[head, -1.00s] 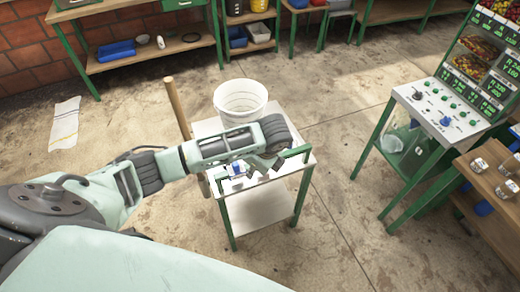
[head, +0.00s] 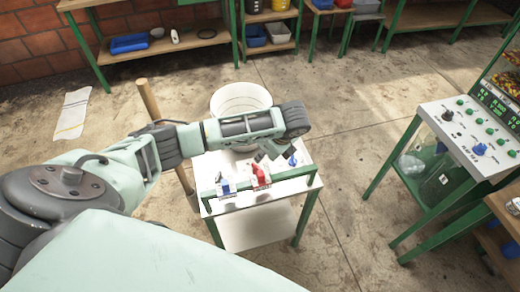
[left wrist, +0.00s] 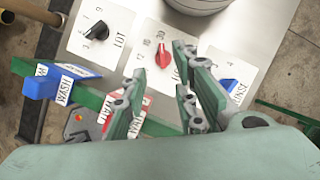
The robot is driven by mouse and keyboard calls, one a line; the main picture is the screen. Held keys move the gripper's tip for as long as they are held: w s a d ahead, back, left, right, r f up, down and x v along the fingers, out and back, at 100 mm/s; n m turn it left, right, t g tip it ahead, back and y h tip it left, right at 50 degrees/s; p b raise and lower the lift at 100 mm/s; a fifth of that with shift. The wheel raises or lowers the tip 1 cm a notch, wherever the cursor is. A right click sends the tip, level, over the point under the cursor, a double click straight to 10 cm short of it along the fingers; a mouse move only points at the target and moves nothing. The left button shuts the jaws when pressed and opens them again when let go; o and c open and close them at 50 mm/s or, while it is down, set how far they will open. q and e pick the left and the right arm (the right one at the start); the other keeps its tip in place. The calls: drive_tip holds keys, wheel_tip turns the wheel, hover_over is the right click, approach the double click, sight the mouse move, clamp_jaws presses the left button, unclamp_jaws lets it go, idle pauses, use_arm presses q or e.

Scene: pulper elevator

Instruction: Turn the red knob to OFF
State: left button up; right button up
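In the left wrist view a red knob (left wrist: 163,55) sits on a white plate with numbers including 12, 18 and 30; fingers hide part of the plate. A black knob (left wrist: 97,32) sits on a plate marked LOT. My left gripper (left wrist: 162,88) is open, its fingers spread over the panel just below the red knob, apparently not touching it. In the head view my left gripper (head: 266,150) is over the small cart (head: 240,237), partly hidden by the wrist. A red labelled piece (head: 260,176) shows on the cart. My right gripper is out of view.
A white bucket (head: 238,98) stands behind the panel. A wooden pole (head: 152,105) is at the left. A control console (head: 468,130) stands at the right, across open floor.

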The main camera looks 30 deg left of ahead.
sight(257, 167)
use_arm(q)
drive_tip(key=x, duration=0.3)
drive_tip(key=b+x, duration=0.1)
drive_tip(key=x, duration=0.2)
drive_tip(key=d+x, duration=0.1)
drive_tip(key=x, duration=0.2)
drive_tip(key=shift+w+f, duration=0.15)
drive_tip(key=shift+f, duration=0.25)
drive_tip(key=shift+a+f, duration=0.2)
drive_tip(key=shift+f, duration=0.35)
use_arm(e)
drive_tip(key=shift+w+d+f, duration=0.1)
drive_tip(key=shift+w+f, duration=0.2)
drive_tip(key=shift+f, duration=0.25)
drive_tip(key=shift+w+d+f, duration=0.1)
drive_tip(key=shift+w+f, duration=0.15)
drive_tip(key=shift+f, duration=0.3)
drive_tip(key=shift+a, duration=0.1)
use_arm(q)
clamp_jaws()
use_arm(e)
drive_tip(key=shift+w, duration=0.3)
